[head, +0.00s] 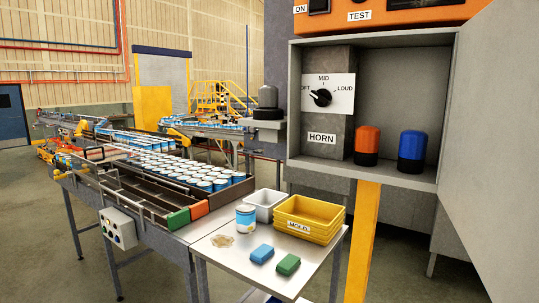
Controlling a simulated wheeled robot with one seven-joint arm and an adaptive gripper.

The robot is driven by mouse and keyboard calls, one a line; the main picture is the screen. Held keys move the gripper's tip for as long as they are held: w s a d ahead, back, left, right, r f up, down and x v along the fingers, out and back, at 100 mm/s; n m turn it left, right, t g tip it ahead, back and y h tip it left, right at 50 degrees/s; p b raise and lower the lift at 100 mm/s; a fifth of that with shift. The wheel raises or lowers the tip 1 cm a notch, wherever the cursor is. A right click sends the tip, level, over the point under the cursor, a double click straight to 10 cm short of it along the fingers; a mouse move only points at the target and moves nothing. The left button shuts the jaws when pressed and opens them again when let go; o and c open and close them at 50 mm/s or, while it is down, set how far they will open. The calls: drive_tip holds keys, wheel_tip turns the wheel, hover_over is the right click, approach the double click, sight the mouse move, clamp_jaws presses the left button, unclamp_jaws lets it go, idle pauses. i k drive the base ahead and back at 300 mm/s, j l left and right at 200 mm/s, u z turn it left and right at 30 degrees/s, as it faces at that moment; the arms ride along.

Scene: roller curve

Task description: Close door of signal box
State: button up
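The signal box (293,108) is a grey metal box at the upper right of the head view. Its door (500,135) is hinged on the box's right side and stands wide open, swung out toward the camera and cut off by the right picture edge. Inside are a HORN knob (321,97) on a white dial plate, an orange-capped lamp (367,145) and a blue-capped lamp (412,150). The inside of the box is in full view. My gripper is not in view.
A yellow post (362,235) stands below the box. Left of it, a small table (228,260) holds a can (246,217), yellow MOLD trays (310,215), a white bin (265,203), and blue and green blocks. A conveyor with cans (160,165) runs further left.

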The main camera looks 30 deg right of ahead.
sight(488, 186)
drive_tip(key=k+l+z, duration=0.1)
drive_tip(key=k+l, duration=0.3)
drive_tip(key=k+l+z, duration=0.15)
drive_tip(key=k+l, duration=0.25)
drive_tip(key=l, duration=0.25)
